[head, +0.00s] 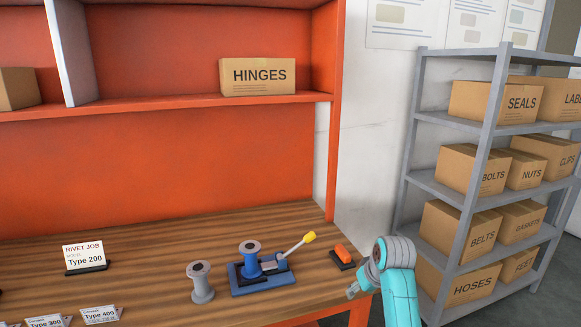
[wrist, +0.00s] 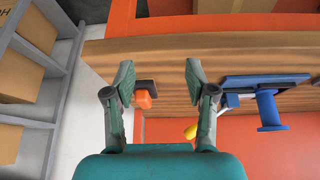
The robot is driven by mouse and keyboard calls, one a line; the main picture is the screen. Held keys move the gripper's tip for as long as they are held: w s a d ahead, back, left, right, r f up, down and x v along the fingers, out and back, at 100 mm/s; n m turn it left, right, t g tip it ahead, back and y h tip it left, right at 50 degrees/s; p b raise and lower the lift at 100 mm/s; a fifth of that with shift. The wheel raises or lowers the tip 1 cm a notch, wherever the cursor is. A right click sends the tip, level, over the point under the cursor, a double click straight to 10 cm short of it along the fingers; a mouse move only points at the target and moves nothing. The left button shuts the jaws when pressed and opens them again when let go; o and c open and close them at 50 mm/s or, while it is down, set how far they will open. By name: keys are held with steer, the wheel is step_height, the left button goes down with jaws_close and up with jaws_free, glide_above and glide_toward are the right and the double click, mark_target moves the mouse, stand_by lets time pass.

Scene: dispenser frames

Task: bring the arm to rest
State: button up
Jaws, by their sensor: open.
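My gripper shows in the wrist view (wrist: 159,82) with its two fingers wide apart and nothing between them. In the head view only a small grey tip near the bench's front right corner seems to belong to it; my teal arm rises beside the bench's right end. A blue spool (head: 249,252) stands upright on a blue dispenser frame (head: 262,276) with a yellow-tipped lever (head: 309,237). The frame also shows at the right of the wrist view (wrist: 262,82), apart from the fingers. A grey spool (head: 201,282) stands to its left.
An orange item on a black base (head: 343,257) sits at the wooden bench's (head: 160,247) right end, close to my arm. A card reading Type 200 (head: 85,257) stands at left. A grey rack (head: 456,190) with labelled boxes stands right. A HINGES box (head: 257,76) is on the orange shelf.

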steer(key=s+f+m+t, duration=0.2)
steer(key=s+f+t, duration=0.1)
steer(key=s+f, duration=1.7)
steer(key=s+a+f+t+h, duration=0.1)
steer(key=s+f+t, duration=0.25)
steer(key=s, duration=1.35)
steer(key=s+r+t, duration=0.1)
steer(key=s+r, duration=0.8)
steer(key=s, duration=0.3)
steer(key=s+r+m+t, duration=0.1)
steer(key=s+r+t, duration=0.1)
steer(key=s+r, duration=0.7)
steer(key=v, duration=0.2)
steer(key=shift+s, duration=0.4)
steer(key=shift+a+r, duration=0.1)
